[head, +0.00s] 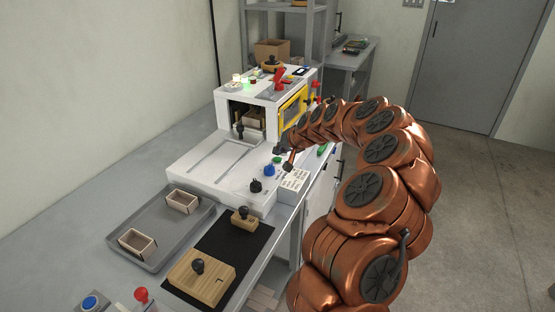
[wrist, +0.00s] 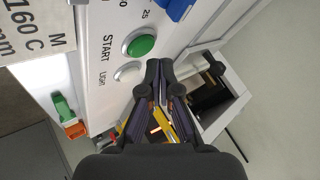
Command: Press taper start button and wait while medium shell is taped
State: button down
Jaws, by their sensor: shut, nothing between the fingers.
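The green start button (wrist: 141,46), marked START, sits in a silver ring on the taper's white panel in the wrist view. A pale round light (wrist: 128,72) is beside it. My gripper (wrist: 160,68) is shut and empty; its fingertips appear just below the button, and I cannot tell whether they touch the panel. In the head view my gripper (head: 281,149) is over the front right of the white taper (head: 205,160), near a blue knob (head: 269,170). A brown shell (head: 255,119) is partly visible inside the taper's opening. A green lamp (head: 246,82) glows on top.
A grey tray (head: 150,254) holds two small open shells. A black mat (head: 222,262) beside it carries two wooden blocks with black knobs. A blue button (head: 90,302) and a red knob (head: 141,294) are at the near edge. Floor is clear to the right.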

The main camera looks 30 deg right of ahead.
aim_at(277, 160)
jog(key=shift+r+p, duration=0.35)
jog(key=shift+r, duration=2.15)
jog(key=shift+a+r, duration=0.1)
jog(key=shift+a, duration=0.2)
jog(key=s+a+r+n+g+y, duration=0.1)
jog(key=s+a+r+n, duration=0.15)
jog(key=a, duration=0.45)
jog(key=s+a+r+n+g+y, duration=0.1)
jog(key=a+r, duration=0.2)
jog(key=a, duration=0.4)
jog(key=s+a+r+n+g+p, duration=0.2)
jog(key=s+a+n+g, duration=0.1)
jog(key=s+a, duration=1)
jog(key=s+f+g+h, duration=0.1)
jog(key=s+f+g, duration=0.1)
jog(key=s, duration=1.3)
jog(key=s+f+n+g+h+p, duration=0.1)
jog(key=s+g, duration=0.3)
jog(key=s, duration=1.1)
jog(key=shift+s+a+f+h, duration=0.4)
jog(key=shift+f+h, duration=0.2)
jog(key=shift+f, duration=0.25)
